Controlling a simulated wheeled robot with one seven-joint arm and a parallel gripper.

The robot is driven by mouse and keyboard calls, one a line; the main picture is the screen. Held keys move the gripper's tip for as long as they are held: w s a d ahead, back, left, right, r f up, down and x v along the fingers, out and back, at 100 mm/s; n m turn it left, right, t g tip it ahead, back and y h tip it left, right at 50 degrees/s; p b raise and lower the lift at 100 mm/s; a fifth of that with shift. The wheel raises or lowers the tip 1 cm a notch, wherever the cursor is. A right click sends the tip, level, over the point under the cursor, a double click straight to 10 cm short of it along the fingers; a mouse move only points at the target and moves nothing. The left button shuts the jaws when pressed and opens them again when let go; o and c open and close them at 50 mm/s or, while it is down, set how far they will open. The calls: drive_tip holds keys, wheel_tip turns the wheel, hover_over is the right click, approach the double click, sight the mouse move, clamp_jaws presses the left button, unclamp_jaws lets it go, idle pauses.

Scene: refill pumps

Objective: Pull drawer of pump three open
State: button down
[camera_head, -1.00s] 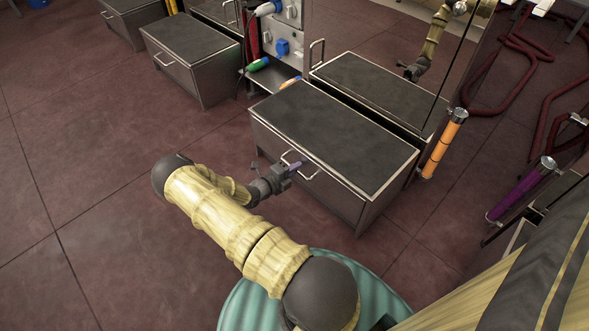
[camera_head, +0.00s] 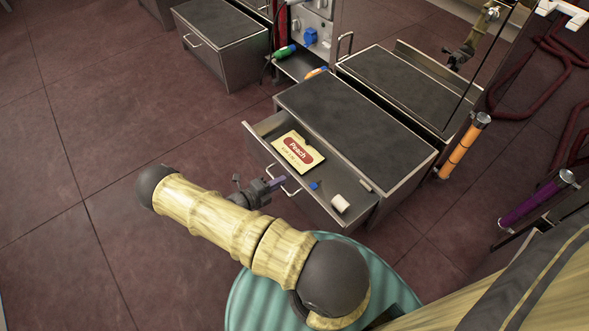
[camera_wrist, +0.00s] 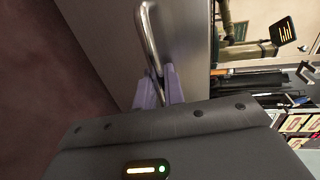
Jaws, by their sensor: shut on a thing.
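The drawer (camera_head: 326,207) stands partly out of a grey metal cabinet (camera_head: 352,120) with a dark top. In it lie a yellow card with a red "Peach" label (camera_head: 298,150), a small blue thing (camera_head: 315,185) and a white cylinder (camera_head: 340,204). My gripper (camera_head: 276,183) is at the silver bar handle (camera_head: 292,191) on the drawer front. In the wrist view the pale purple fingers (camera_wrist: 160,88) are shut on the handle (camera_wrist: 148,38), which passes between them. The handle's lower end is hidden by the fingers and gripper body.
Another cabinet with a closed drawer (camera_head: 222,45) stands at the back left. An orange cylinder (camera_head: 462,147) and a purple cylinder (camera_head: 538,200) stand at the right. Dark red hoses (camera_head: 540,70) are at the upper right. Tiled floor (camera_head: 110,130) is clear at the left.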

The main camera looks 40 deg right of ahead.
drive_tip(key=f+v, duration=0.1)
drive_tip(key=v, duration=0.6)
drive_tip(key=shift+a+f, duration=0.2)
drive_tip(key=c, duration=1.9)
unclamp_jaws()
drive_tip(key=p+v, duration=0.5)
drive_tip(key=v, duration=1.2)
drive_tip(key=shift+w+a+r, duration=0.1)
drive_tip(key=shift+a, duration=0.1)
